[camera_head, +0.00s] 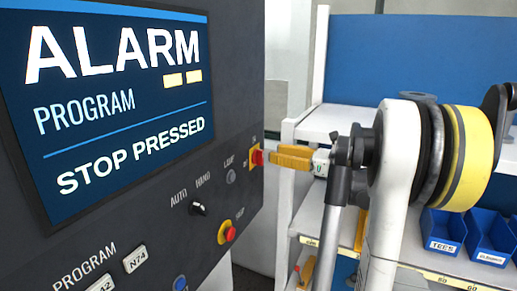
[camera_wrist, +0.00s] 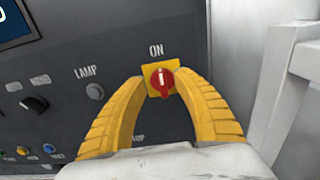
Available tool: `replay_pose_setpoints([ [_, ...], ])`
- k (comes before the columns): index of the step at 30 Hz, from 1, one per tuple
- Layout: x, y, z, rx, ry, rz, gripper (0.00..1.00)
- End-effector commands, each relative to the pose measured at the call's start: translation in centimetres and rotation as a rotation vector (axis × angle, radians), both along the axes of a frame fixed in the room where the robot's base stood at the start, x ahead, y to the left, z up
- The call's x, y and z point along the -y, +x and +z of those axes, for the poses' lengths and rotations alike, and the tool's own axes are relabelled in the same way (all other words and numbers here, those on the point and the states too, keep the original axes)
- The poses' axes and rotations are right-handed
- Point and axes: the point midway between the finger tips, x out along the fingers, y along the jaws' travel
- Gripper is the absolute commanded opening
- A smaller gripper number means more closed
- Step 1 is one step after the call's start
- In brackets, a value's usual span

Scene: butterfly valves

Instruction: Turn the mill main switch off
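The mill main switch (camera_head: 257,158) is a red rotary knob on a yellow square plate, at the right edge of the dark control panel. In the wrist view the switch (camera_wrist: 162,82) sits between the fingertips, its white mark upright towards the "ON" label. The label below the plate is mostly hidden by my gripper. My gripper (camera_head: 277,158) has yellow fingers and is just right of the switch in the head view. In the wrist view my gripper (camera_wrist: 160,80) is open, its tips at either side of the plate. I cannot tell whether they touch the knob.
The panel's screen (camera_head: 115,100) reads "ALARM PROGRAM STOP PRESSED". A red stop button (camera_head: 227,232) on yellow sits below the switch. A black selector knob (camera_head: 198,208) and a lamp button (camera_head: 231,176) are to the left. Shelves (camera_head: 330,118) with blue bins (camera_head: 441,231) stand at right.

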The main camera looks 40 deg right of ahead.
Motion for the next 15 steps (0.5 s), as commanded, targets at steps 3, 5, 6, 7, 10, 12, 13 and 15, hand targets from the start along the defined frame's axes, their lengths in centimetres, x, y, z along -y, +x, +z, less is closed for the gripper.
replay_pose_setpoints([
  [3, -1.1, 2.3, 0.1, 0.000, 0.000, 0.004, 0.35],
  [5, -1.4, 3.2, 0.1, 0.000, -0.001, 0.003, 0.35],
  [6, -1.7, 3.7, 0.1, 0.000, -0.001, 0.003, 0.35],
  [7, -1.8, 4.1, 0.1, 0.000, -0.001, 0.003, 0.35],
  [10, -2.1, 4.9, 0.1, -0.001, -0.001, 0.002, 0.35],
  [12, -2.2, 5.2, 0.0, -0.001, -0.001, 0.002, 0.35],
  [13, -2.3, 5.3, 0.0, -0.001, -0.001, 0.001, 0.35],
  [15, -2.3, 5.4, 0.0, -0.001, -0.001, 0.001, 0.35],
])
